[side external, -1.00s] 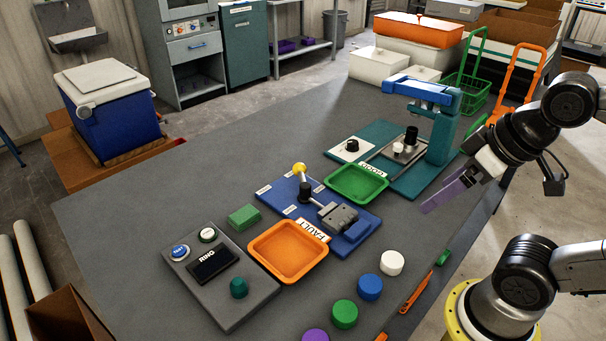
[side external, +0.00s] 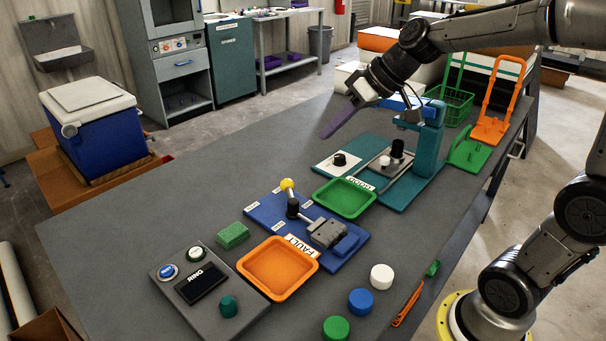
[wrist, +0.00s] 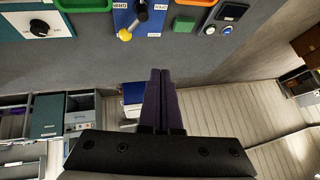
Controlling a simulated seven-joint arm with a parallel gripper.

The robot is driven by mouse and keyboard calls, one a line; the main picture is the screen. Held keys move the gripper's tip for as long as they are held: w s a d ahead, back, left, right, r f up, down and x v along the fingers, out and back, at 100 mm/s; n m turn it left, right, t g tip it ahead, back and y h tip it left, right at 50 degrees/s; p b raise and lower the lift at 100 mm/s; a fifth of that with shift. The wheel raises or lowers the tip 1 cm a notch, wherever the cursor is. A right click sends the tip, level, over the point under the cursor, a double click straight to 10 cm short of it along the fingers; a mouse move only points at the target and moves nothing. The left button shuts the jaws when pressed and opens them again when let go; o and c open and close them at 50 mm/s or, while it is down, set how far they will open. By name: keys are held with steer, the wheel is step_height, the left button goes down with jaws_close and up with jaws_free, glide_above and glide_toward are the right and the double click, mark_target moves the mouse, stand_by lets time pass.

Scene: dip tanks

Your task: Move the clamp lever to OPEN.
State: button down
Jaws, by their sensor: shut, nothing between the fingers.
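The clamp lever (side external: 290,194) has a yellow ball knob and a black pivot, and stands on a blue base plate (side external: 265,214) with several small white labels. A grey clamp block (side external: 327,233) sits on the same plate. In the wrist view the yellow knob (wrist: 125,34) shows at the top, with the lever leaning up and right from it. The label text is too small to read surely. My gripper (side external: 325,136) has purple fingers, shut and empty, in the air above the table beyond the lever. The shut fingers also show in the wrist view (wrist: 161,75), apart from the knob.
A green tray (side external: 345,212) and an orange tray (side external: 301,292) flank the plate. A teal press (side external: 430,150) stands behind at the right. A grey button panel (side external: 165,287) and green block (side external: 232,235) are at the left. The table's far left is clear.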

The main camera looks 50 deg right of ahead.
mark_target(290, 196)
steer(key=w+d+f+m, duration=0.2)
steer(key=w+d+f, duration=0.1)
steer(key=d+f, duration=0.2)
steer(key=w+d+f+m+g, duration=0.1)
steer(key=w+d+f+m, duration=0.1)
steer(key=d+f, duration=0.4)
steer(key=shift+w+d+f, duration=0.2)
steer(key=shift+w+d, duration=0.6)
steer(key=shift+w, duration=0.05)
steer(key=x, duration=0.9)
steer(key=shift+w+a+f, duration=0.15)
steer(key=shift+f, duration=0.05)
steer(key=a, duration=0.1)
steer(key=w+a+f, duration=0.1)
steer(key=shift+w+a, duration=0.25)
steer(key=shift+a, duration=0.1)
steer(key=shift+w+a+f, duration=0.1)
steer(key=shift+w+a, duration=0.1)
steer(key=shift+a, duration=0.25)
